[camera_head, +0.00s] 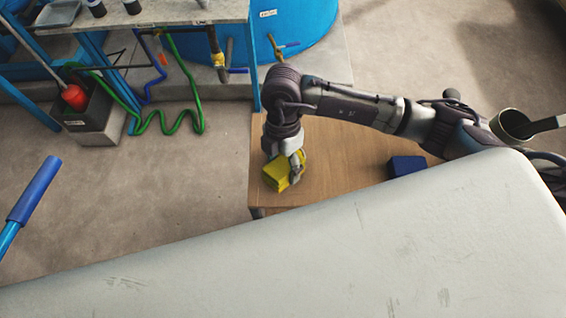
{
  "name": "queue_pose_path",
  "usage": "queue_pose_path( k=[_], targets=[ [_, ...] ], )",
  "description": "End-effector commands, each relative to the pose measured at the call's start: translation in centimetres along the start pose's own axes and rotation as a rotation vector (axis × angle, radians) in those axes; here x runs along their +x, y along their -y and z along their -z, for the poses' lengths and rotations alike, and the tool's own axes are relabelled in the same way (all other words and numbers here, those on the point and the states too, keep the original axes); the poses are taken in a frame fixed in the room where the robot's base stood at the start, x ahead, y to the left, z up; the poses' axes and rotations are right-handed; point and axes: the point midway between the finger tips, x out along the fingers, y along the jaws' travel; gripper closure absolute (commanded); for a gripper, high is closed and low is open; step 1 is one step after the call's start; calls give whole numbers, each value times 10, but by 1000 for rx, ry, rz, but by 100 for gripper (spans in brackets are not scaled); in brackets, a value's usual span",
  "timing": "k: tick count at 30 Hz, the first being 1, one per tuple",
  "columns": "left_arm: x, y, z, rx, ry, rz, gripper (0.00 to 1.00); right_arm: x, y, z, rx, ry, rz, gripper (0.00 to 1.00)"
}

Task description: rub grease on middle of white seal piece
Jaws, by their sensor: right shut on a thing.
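My right gripper (297,163) reaches down over a wooden table (340,150). It is shut on a yellow block-like piece (276,173) near the table's left side. The piece is at or just above the tabletop; I cannot tell if it touches. A dark blue block (407,165) lies on the table to the right of it. I cannot make out a white seal piece or any grease for certain. My left gripper is not in view.
A large pale scuffed surface (330,255) crosses the foreground and hides what is behind it. A blue tank (265,40) and a bench (140,15) stand at the back. A green hose (185,125) hangs at left. The concrete floor at left has free room.

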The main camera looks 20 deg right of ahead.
Motion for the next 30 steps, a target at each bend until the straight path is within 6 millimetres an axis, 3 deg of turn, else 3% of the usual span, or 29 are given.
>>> queue_pose_path(
  k=[22, 30],
  targets=[
    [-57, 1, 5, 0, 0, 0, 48, -63, 11, 11, 0, 1, -3, 66],
    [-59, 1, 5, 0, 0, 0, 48, -66, 12, 12, 0, 1, -3, 66]
  ],
)
